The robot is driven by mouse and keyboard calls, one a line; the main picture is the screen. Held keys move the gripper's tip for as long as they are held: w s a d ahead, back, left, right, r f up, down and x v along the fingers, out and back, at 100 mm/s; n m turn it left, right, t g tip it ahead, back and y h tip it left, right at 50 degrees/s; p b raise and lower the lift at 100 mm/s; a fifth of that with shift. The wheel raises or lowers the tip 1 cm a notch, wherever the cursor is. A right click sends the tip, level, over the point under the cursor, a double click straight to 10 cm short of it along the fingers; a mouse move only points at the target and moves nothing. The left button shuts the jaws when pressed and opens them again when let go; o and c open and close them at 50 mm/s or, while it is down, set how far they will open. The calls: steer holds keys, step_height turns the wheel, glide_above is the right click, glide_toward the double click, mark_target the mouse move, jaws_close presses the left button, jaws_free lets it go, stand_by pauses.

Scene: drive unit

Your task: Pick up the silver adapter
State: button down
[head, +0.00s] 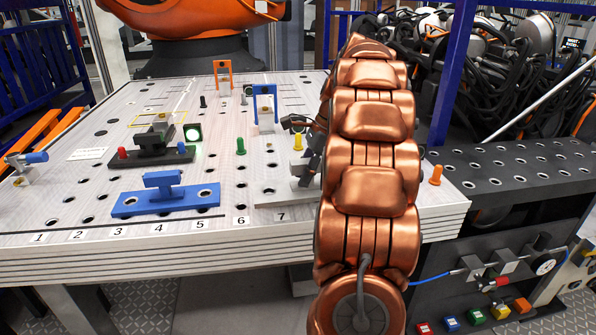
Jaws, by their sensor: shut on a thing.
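The silver adapter (302,183) is a grey metal piece on a pale flat base above the label 7, near the front right of the table. Its right part is hidden behind my copper-coloured arm. My gripper (310,160) is dark and only partly in view at the left edge of my arm. It comes down on the adapter's upper part and is shut on it. The fingertips are mostly hidden, and I cannot tell whether the adapter touches the table.
A blue adapter (165,198) lies to the left on the perforated table (60,240). A black fixture (155,145) stands behind it. A green peg (240,146), a yellow peg (298,142) and a blue bracket (264,108) stand nearby. An orange peg (436,175) is right of my arm.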

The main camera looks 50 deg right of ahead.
steer(key=s+a+b, duration=0.1)
steer(key=s+a, duration=0.2)
steer(key=s, duration=0.4)
steer(key=shift+s+r+b, duration=0.3)
steer(key=shift+r+b, duration=0.05)
steer(key=shift+r, duration=0.05)
stand_by(0.4)
